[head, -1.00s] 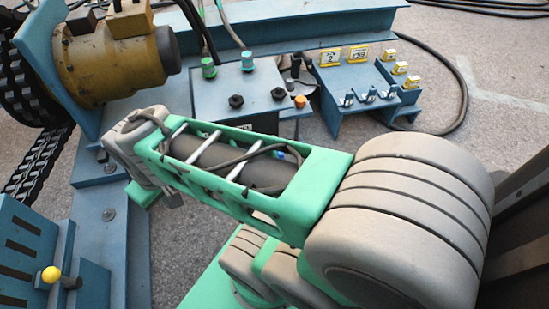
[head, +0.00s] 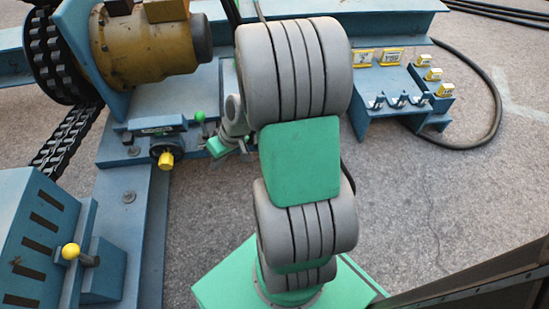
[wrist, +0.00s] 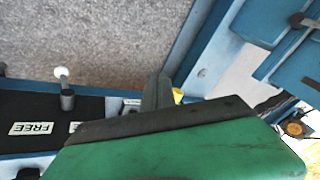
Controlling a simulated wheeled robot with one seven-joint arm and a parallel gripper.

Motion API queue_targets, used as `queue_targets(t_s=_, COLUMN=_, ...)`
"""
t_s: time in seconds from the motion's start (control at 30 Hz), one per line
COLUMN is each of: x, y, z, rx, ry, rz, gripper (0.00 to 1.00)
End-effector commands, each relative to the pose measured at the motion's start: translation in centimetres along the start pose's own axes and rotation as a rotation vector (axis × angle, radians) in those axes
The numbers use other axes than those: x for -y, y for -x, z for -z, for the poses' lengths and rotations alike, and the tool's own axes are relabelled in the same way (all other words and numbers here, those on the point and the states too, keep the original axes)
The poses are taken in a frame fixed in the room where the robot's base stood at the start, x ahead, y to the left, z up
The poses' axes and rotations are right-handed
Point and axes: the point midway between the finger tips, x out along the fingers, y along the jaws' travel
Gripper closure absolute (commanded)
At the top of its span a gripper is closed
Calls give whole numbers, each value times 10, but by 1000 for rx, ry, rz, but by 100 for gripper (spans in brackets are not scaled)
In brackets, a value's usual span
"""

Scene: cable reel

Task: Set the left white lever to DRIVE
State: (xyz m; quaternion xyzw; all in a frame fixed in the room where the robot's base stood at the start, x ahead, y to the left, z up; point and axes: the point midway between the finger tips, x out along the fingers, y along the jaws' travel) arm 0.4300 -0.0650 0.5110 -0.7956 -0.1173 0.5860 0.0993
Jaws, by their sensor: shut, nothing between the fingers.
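A white-tipped lever (wrist: 62,74) stands on a black panel (wrist: 100,106) at the left of the wrist view. A white FREE label (wrist: 31,128) lies beside it, upside down, and another label (wrist: 76,126) is partly covered. No DRIVE label can be read. I see only one white lever and cannot tell if it is the left one. My gripper (wrist: 160,90) is shut and empty, to the right of the lever and apart from it.
A yellow-knobbed lever (head: 71,251) stands on the blue slotted box at left. A yellow-handled knob (head: 166,160) is on the blue frame below the yellow motor (head: 150,42). Small hooks and yellow tags (head: 391,56) are on a blue stand at right. Grey floor lies between.

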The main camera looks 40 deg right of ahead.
Motion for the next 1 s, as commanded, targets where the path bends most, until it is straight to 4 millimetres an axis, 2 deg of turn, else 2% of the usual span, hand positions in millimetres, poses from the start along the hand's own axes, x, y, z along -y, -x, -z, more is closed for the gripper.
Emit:
queue_targets(t_s=0.03, x=-32, y=-28, z=-6, rx=-58, ry=-60, rz=58, gripper=100)
queue_targets(t_s=0.1, x=-70, y=-55, z=-7, rx=-194, ry=-126, rz=127, gripper=100)
queue_targets(t_s=0.17, x=-104, y=-74, z=-13, rx=-332, ry=-201, rz=164, gripper=100)
queue_targets(t_s=0.2, x=-127, y=-84, z=-19, rx=-433, ry=-259, rz=175, gripper=100)
queue_targets(t_s=0.3, x=-184, y=-100, z=-44, rx=-696, ry=-426, rz=151, gripper=100)
queue_targets(t_s=0.43, x=-239, y=-105, z=-87, rx=-966, ry=-632, rz=50, gripper=100)
queue_targets(t_s=0.5, x=-256, y=-104, z=-106, rx=-1056, ry=-711, rz=-4, gripper=100)
queue_targets(t_s=0.6, x=-268, y=-103, z=-120, rx=-1119, ry=-770, rz=-48, gripper=100)
queue_targets(t_s=1.0, x=-271, y=-105, z=-119, rx=-1127, ry=-775, rz=-55, gripper=100)
